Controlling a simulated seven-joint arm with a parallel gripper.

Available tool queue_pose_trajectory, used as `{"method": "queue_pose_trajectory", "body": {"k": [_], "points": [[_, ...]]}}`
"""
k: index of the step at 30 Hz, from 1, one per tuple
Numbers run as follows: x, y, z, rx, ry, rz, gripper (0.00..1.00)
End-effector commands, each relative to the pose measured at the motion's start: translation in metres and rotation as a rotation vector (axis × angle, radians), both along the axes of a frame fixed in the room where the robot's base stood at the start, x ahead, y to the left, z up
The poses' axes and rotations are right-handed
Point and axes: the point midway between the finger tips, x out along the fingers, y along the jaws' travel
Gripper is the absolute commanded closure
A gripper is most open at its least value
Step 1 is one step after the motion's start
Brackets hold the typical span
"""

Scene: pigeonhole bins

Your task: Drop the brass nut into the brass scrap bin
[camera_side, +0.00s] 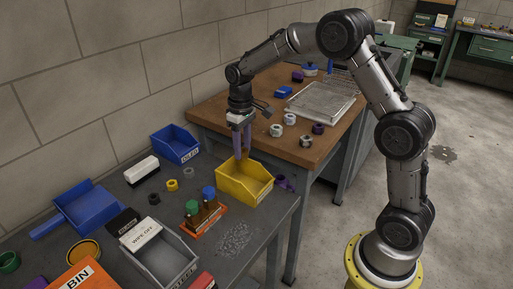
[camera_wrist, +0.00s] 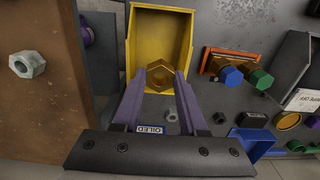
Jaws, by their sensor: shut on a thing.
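A brass nut (camera_wrist: 160,75) sits between the purple fingertips of my gripper (camera_wrist: 162,84) in the wrist view. My gripper is shut on it, and the nut appears over the near part of a yellow bin (camera_wrist: 186,45). In the side view my gripper (camera_side: 241,153) points down at the back edge of the yellow bin (camera_side: 245,186), which stands on the dark bench. The nut is not visible there. I cannot read the yellow bin's label. The bin's visible floor looks empty in the wrist view.
A blue bin (camera_side: 179,147) marked OILED stands behind left. An orange rack (camera_side: 205,217) with capped bottles is left of the yellow bin. A grey tray (camera_side: 165,258) is at the front. A wooden bench (camera_side: 235,105) with several metal nuts lies behind right.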

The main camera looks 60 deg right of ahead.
Motion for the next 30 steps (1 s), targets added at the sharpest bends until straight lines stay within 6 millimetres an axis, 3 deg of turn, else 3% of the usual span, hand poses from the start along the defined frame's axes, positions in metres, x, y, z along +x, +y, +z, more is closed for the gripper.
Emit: {"method": "queue_pose_trajectory", "body": {"k": [30], "points": [[-0.003,-0.003,-0.099,0.000,0.002,-0.011,1.00]]}}
